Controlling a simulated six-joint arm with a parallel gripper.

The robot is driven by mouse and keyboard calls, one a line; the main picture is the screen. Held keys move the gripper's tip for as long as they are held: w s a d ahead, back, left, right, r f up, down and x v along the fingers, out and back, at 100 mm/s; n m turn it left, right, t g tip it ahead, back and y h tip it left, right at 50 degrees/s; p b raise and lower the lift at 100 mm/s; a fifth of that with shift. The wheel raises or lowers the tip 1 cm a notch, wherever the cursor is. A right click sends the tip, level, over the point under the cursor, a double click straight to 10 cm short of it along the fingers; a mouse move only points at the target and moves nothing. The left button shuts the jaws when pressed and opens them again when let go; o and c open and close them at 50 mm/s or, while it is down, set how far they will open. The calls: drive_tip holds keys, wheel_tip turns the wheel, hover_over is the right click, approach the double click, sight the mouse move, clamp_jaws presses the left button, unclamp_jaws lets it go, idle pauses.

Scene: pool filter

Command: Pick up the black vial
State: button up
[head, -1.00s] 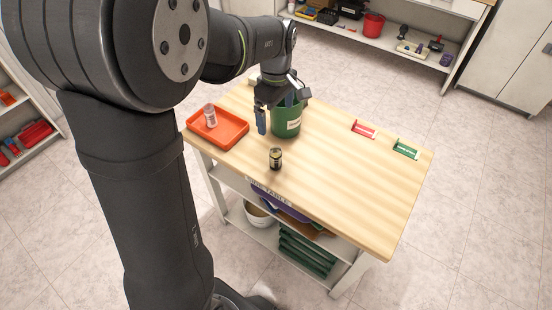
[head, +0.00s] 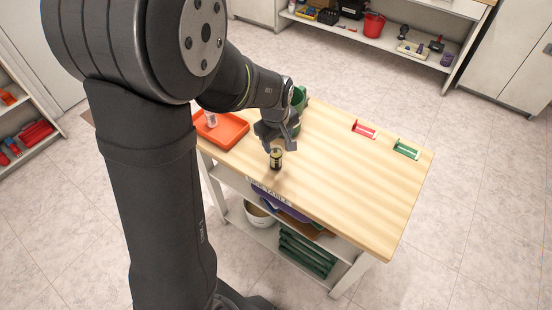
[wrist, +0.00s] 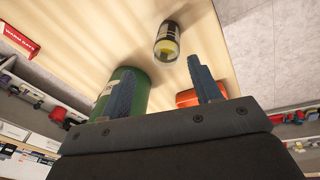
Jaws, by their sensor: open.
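The black vial (head: 276,158) stands upright on the wooden table near its front edge, with a pale yellowish band and a dark top. In the wrist view the vial (wrist: 167,42) shows ahead of the fingers, in the upper middle, and nothing is between the fingers. My gripper (head: 280,146) is just above and behind the vial in the head view, with its fingers apart. In the wrist view my gripper's two blue fingers (wrist: 160,88) are spread wide.
A green container (head: 299,98) stands behind my gripper, partly hidden by it. An orange tray (head: 228,134) with a small whitish vial (head: 211,119) is at the left. Red (head: 364,129) and green (head: 406,149) holders lie at the right. The table's middle right (head: 350,180) is clear.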

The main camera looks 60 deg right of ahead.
drive_tip(key=a+f+m+h, duration=0.1)
drive_tip(key=f, duration=0.1)
drive_tip(key=s+a+f+m+h, duration=0.1)
drive_tip(key=f+m, duration=0.1)
drive_tip(key=f, duration=0.1)
drive_tip(key=s+a+f+m, duration=0.1)
drive_tip(key=f, duration=0.1)
drive_tip(key=shift+s+a+f+m+t+h, duration=0.25)
drive_tip(key=shift+a+f+m+t+h, duration=0.05)
drive_tip(key=shift+a+f+h, duration=0.1)
drive_tip(key=a+m+h, duration=0.1)
drive_tip(key=s+a+f+m+h, duration=0.1)
drive_tip(key=a, duration=0.1)
drive_tip(key=s+a+f+m+h, duration=0.1)
drive_tip(key=shift+a+m, duration=0.25)
drive_tip(key=shift+m, duration=0.15)
drive_tip(key=shift+a+r+t+h, duration=0.15)
drive_tip(key=shift+a+t+h, duration=0.25)
drive_tip(key=shift+h, duration=0.2)
drive_tip(key=m+t+h, duration=0.2)
drive_tip(key=h, duration=0.2)
approach(273, 162)
drive_tip(key=x, duration=0.8)
drive_tip(key=shift+d, duration=0.2)
drive_tip(key=shift+x, duration=2.7)
drive_tip(key=shift+s+d+r, duration=0.1)
drive_tip(key=shift+r, duration=0.05)
